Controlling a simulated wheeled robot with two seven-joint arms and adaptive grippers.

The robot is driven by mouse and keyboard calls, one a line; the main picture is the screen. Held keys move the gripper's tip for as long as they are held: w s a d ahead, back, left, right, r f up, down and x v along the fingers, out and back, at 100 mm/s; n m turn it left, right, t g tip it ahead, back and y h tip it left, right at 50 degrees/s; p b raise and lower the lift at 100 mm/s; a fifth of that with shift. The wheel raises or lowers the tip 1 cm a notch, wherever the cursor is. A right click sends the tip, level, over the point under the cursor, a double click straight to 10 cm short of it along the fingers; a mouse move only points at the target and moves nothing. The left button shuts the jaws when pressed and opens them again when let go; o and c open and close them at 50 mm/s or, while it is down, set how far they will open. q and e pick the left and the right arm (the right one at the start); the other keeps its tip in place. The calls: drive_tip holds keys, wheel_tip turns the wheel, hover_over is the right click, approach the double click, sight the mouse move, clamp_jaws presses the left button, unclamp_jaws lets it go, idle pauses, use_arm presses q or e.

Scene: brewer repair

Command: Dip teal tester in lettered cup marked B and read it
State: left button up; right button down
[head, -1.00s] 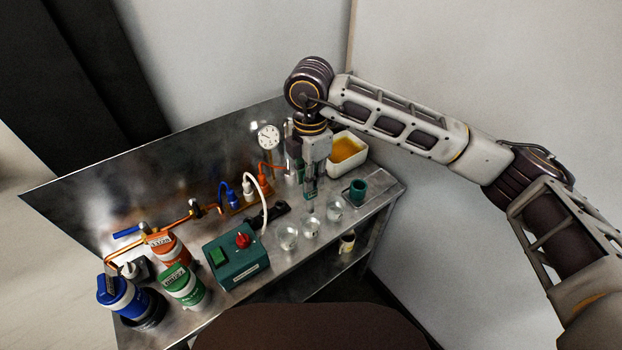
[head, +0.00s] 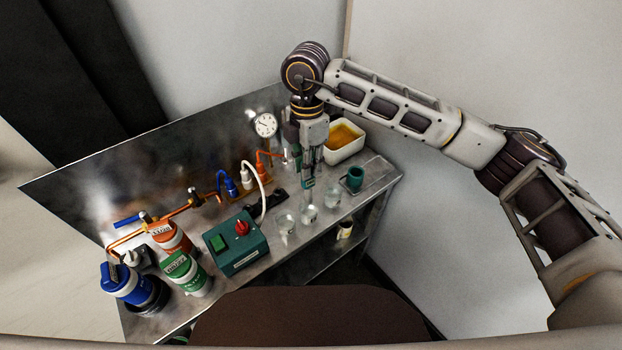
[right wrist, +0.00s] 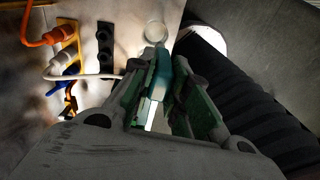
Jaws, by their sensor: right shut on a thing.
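My right gripper (head: 309,172) points down over the bench and is shut on the teal tester (head: 308,183). The tester also shows between the fingers in the right wrist view (right wrist: 160,74). Its lower end is thin and hard to make out, close above or at the middle clear cup (head: 309,214). Two more clear cups stand beside it, one at the front left (head: 286,223) and one at the back right (head: 332,197). The letters on the cups are too small to read, so I cannot tell which is B. My left gripper is not in view.
A teal pot (head: 354,179) stands on a plate right of the cups. A white tub of amber liquid (head: 345,150) is behind. A green box with a red knob (head: 236,244), a white cable, a round gauge (head: 265,125) and several bottles fill the left side of the bench.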

drive_tip(key=shift+r+g+p, duration=0.15)
drive_tip(key=shift+g+p, duration=0.75)
drive_tip(key=shift+p, duration=0.1)
drive_tip(key=shift+g+p, duration=0.4)
drive_tip(key=shift+p, duration=0.05)
drive_tip(key=shift+g+p, duration=1.15)
drive_tip(key=shift+g, duration=0.25)
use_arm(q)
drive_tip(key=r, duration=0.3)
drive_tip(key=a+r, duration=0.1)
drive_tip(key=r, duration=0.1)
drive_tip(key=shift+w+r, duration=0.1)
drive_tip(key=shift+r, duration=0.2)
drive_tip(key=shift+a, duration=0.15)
